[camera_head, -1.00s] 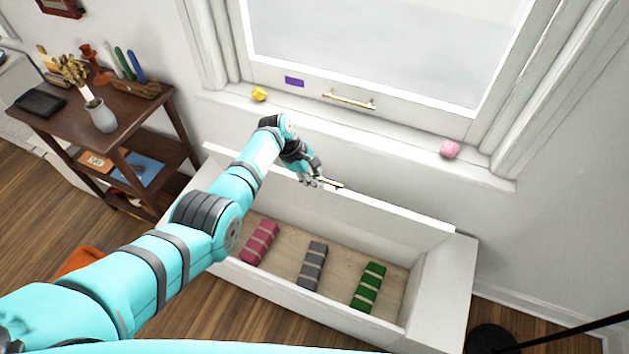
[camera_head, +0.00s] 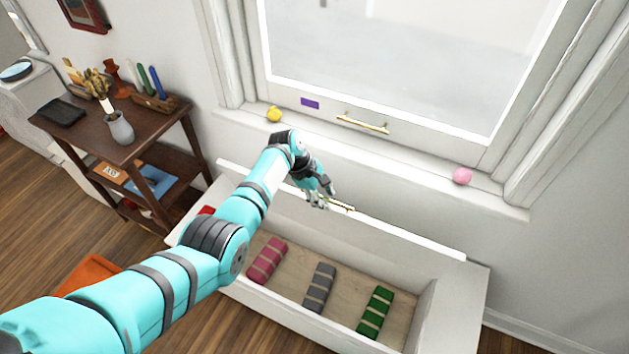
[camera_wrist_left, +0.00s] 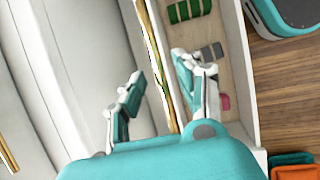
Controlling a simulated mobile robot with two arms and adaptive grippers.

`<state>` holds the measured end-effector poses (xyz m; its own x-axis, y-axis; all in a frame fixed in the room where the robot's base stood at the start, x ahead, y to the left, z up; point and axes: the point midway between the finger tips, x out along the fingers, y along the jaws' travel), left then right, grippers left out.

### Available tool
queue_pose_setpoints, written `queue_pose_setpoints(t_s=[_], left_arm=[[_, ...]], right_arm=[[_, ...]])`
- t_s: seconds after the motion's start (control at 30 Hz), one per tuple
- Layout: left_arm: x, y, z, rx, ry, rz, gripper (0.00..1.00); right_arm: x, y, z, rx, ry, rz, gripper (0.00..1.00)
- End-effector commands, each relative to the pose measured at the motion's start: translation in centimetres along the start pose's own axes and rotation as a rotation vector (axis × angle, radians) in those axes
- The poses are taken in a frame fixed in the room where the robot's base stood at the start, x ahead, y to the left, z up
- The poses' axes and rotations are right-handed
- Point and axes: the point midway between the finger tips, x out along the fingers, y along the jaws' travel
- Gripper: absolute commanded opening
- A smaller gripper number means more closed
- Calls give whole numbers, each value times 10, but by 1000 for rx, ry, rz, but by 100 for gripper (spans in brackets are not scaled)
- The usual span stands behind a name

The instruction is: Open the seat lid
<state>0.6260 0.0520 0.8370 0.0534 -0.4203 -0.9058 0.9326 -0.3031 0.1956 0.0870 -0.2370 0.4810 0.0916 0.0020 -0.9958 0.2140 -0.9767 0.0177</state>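The white seat lid (camera_head: 405,243) stands raised, roughly upright, along the back of the white window seat box (camera_head: 457,300). Its brass handle (camera_head: 343,206) is near the lid's top edge. My left gripper (camera_head: 322,198) is at that edge, beside the handle, and partly hides it. In the left wrist view my left gripper (camera_wrist_left: 160,95) has its fingers spread apart, with the lid's edge (camera_wrist_left: 150,50) and brass strip between them. I cannot tell whether a finger touches the lid. My right gripper is not in view.
Inside the box lie a pink bundle (camera_head: 267,261), a grey bundle (camera_head: 319,287) and a green bundle (camera_head: 375,312). The window sill (camera_head: 400,160) is close behind the lid, with a yellow lump (camera_head: 274,114) and a pink lump (camera_head: 462,176). A dark wooden shelf (camera_head: 125,150) stands left.

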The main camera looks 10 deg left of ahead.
Motion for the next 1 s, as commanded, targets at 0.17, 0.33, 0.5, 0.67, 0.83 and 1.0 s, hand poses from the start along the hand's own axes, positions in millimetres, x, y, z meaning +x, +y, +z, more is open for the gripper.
queue_pose_setpoints(t_s=[0.17,0.33,0.5,0.67,0.83,1.0], left_arm=[[-34,0,-1,0,2,5,34],[-71,0,0,0,2,4,34],[-94,0,0,0,1,1,34],[-103,0,0,0,1,0,34],[-104,0,0,-1,0,0,34],[-104,0,0,0,0,0,34]], right_arm=[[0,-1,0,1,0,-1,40],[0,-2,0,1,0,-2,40],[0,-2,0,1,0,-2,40],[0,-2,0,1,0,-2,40],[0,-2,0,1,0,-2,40],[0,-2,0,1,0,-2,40]])
